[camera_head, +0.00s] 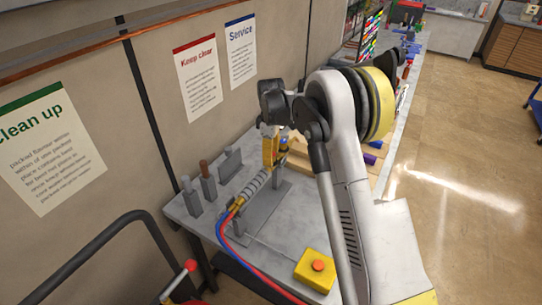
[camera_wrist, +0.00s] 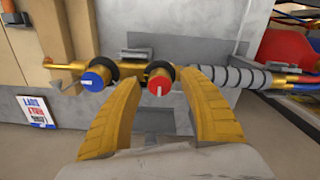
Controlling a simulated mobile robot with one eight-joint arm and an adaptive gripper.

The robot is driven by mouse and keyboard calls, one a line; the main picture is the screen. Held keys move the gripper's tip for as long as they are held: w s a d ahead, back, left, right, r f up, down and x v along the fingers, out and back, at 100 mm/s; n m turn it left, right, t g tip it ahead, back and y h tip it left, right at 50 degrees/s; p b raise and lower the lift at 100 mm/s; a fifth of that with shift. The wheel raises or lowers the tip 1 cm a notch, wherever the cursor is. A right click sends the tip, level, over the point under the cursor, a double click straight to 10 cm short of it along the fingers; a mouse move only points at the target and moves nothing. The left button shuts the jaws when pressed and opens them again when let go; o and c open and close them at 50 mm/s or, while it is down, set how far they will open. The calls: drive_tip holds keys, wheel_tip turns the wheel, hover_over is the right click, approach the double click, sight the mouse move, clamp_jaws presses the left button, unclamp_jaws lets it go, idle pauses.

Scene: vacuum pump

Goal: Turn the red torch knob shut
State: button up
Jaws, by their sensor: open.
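The red torch knob (camera_wrist: 159,84) shows in the wrist view, round with a white mark on its face, on a brass torch body. A blue knob (camera_wrist: 95,79) sits to its left on the same torch. My gripper (camera_wrist: 164,82) is open, with its yellow fingers on either side of the red knob in the picture; I cannot tell whether they touch it. The torch's grey ribbed handle (camera_wrist: 232,76) runs to the right. In the head view the ribbed handle (camera_head: 254,186) lies above the bench, and my gripper (camera_head: 270,150) is at its far end, with the knobs hidden.
Red and blue hoses (camera_head: 226,232) leave the handle and run over the bench (camera_head: 285,215). A yellow box with a red button (camera_head: 317,267) sits near the front. Several small upright parts (camera_head: 208,182) stand along the wall side. A cart handle (camera_head: 110,240) is at the left.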

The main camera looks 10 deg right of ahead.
clamp_jaws()
drive_tip(key=shift+m, duration=0.3)
drive_tip(key=m+b, duration=0.2)
drive_tip(key=m, duration=0.1)
drive_tip(key=shift+f, duration=0.1)
drive_tip(key=m+b, duration=0.2)
drive_tip(key=m, duration=0.3)
drive_tip(key=shift+d+m, duration=0.1)
drive_tip(key=shift+m, duration=0.3)
drive_tip(key=m+b, duration=0.1)
drive_tip(key=m, duration=0.3)
drive_tip(key=shift+d+m+b, duration=0.1)
drive_tip(key=shift+m+b, duration=0.2)
drive_tip(key=shift+m, duration=1.9)
